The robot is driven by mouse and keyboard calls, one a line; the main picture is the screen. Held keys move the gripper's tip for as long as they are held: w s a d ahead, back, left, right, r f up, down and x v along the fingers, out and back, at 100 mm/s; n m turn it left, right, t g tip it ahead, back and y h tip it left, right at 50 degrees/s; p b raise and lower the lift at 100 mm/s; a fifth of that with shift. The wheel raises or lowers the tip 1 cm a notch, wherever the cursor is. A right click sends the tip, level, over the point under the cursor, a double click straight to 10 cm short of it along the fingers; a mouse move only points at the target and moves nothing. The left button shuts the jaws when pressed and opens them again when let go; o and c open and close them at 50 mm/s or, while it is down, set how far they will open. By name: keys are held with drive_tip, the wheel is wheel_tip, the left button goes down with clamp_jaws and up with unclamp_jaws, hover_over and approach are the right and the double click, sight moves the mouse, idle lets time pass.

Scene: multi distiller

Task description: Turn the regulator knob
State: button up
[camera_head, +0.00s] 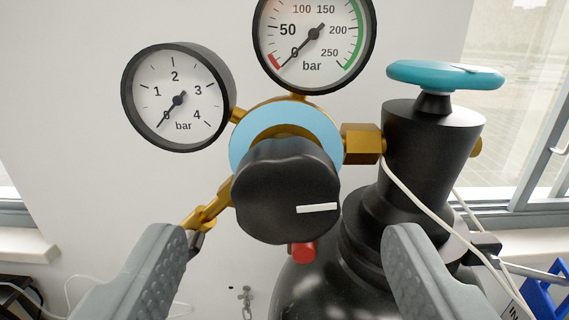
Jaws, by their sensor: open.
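The regulator knob (280,190) is black with a lobed rim and sits in the middle of the view. Its white mark (317,209) points to the right and lies almost level. A light blue ring (243,143) and the brass regulator body show behind the knob. My gripper (286,250) is open, with one grey finger at the lower left and the other at the lower right. The fingers are wider apart than the knob and their tips appear lower than most of it. Neither finger visibly touches the knob.
A small gauge (177,98) is at the left and a larger gauge (314,35) above; both needles point near zero. A black cylinder valve with a teal handwheel (445,75) stands at the right. A red part (303,254) shows below the knob. White cables hang at the right.

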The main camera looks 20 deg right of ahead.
sight(286, 216)
drive_tip(key=shift+x, duration=1.9)
drive_tip(key=shift+c, duration=0.2)
drive_tip(key=c, duration=0.9)
